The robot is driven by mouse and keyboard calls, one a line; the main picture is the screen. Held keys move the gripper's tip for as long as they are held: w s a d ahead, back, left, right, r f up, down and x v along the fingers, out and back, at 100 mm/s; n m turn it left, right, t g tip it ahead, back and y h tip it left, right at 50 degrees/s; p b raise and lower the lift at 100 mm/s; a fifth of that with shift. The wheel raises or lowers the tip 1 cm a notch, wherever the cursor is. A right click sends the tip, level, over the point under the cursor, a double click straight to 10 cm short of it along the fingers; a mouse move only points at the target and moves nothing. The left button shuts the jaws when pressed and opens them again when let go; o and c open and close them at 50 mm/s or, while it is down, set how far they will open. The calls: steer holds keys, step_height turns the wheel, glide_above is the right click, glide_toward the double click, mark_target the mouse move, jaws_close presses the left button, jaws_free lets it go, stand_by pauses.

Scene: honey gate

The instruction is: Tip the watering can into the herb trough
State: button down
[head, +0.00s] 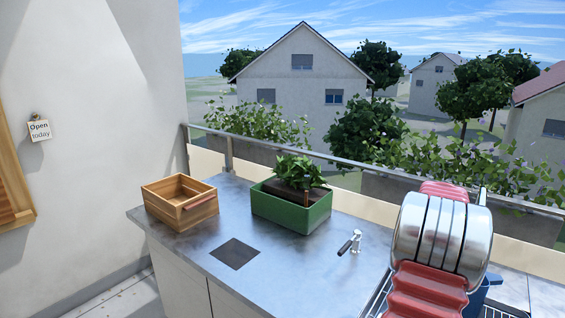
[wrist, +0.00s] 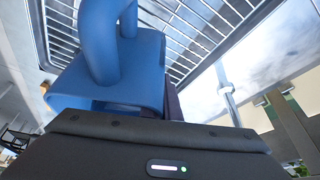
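The blue watering can (head: 485,292) is mostly hidden behind my arm at the lower right of the head view. In the wrist view the blue can (wrist: 135,75) fills the upper left, close up, with its looped handle toward the camera. My gripper (wrist: 160,122) is right at the can; its fingertips are not clear, so I cannot tell whether it grips it. The green herb trough (head: 290,221) stands on the counter near the railing, with leafy herbs (head: 298,172) and dark soil in it.
A wire rack (head: 375,297) lies by the can; its bars also show in the wrist view (wrist: 180,30). A wooden box (head: 180,205) and a dark square (head: 235,253) are on the grey counter (head: 290,270). A railing runs behind.

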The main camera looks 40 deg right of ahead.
steer(key=shift+r, duration=0.8)
